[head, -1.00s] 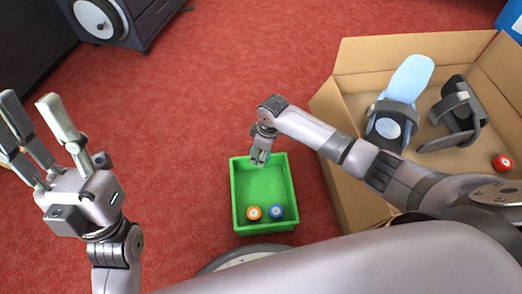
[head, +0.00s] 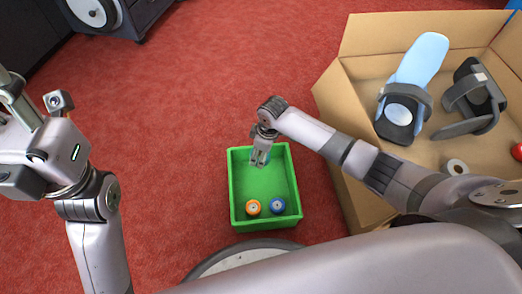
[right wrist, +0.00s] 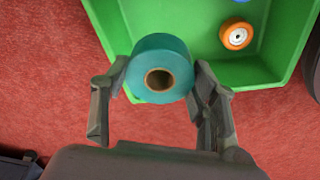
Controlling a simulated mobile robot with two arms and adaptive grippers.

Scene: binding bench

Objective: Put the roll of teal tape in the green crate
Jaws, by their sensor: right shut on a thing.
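The roll of teal tape (right wrist: 160,69) is between the fingers of my right gripper (right wrist: 160,88) in the right wrist view, its brown core facing the camera. In the head view the right gripper (head: 259,159) is shut on it at the far part of the green crate (head: 235,184), and the tape is mostly hidden. In the right wrist view the tape overlaps the crate's wall and floor; I cannot tell its height. My left gripper (head: 25,115) is raised at the left, partly cut off by the picture edge.
An orange roll (head: 253,207) and a blue roll (head: 278,205) lie in the crate's near part. A cardboard box (head: 345,105) at the right holds braces, a white roll (head: 456,167) and a red roll (head: 517,151). Red carpet left of the crate is clear.

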